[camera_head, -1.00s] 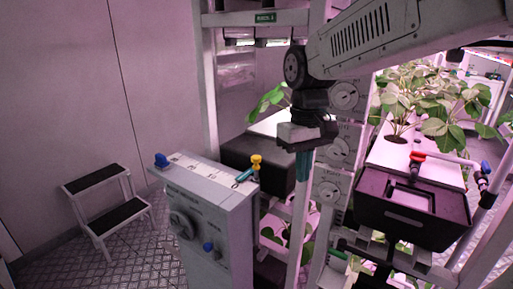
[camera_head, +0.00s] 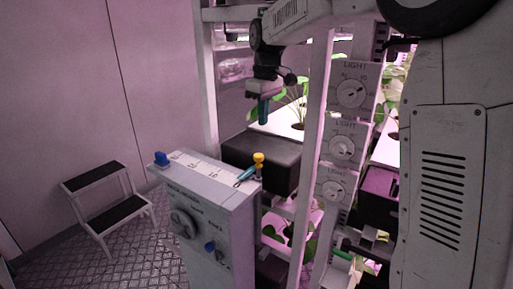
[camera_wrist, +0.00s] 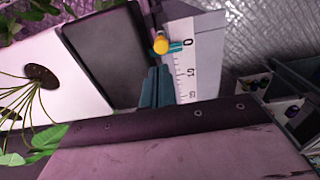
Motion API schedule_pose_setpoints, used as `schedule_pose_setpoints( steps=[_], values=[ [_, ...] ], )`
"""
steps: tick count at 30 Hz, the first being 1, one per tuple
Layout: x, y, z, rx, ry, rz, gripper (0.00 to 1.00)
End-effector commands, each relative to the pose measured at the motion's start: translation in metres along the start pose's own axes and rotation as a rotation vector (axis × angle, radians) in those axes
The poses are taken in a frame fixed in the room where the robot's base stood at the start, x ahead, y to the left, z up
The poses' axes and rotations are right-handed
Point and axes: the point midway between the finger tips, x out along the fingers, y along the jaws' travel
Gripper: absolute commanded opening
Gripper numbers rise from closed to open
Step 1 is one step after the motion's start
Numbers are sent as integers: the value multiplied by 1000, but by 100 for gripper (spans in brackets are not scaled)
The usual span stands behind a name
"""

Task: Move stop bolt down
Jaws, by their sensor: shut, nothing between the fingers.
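A grey control box (camera_head: 215,232) has a white numbered scale (camera_head: 205,168) along its top. A yellow-headed bolt (camera_head: 258,159) stands upright at the scale's right end, beside a teal pointer (camera_head: 244,175). In the wrist view the yellow head (camera_wrist: 160,43) and the pointer (camera_wrist: 176,46) sit by the 0 mark of the scale (camera_wrist: 184,70). I cannot tell for sure which part is the stop bolt. My gripper (camera_head: 264,113) is shut and empty, above and behind the yellow head in the head view. Its teal fingers (camera_wrist: 157,85) appear below the yellow head in the wrist view.
A black box (camera_head: 262,160) sits close behind the control box. A rack post (camera_head: 312,150) and light dials (camera_head: 347,93) stand to the right. A step stool (camera_head: 105,205) is at left.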

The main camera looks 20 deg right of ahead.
Motion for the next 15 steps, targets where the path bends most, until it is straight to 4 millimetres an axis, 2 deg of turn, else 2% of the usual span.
schedule_pose_setpoints(
  steps=[4, 7, 15],
  values=[
    [3, -2, -1, -1, -1, -1, 0],
    [14, -2, -1, -2, -2, -2, 0],
    [62, -3, -1, -3, -3, -3, 0]
  ],
)
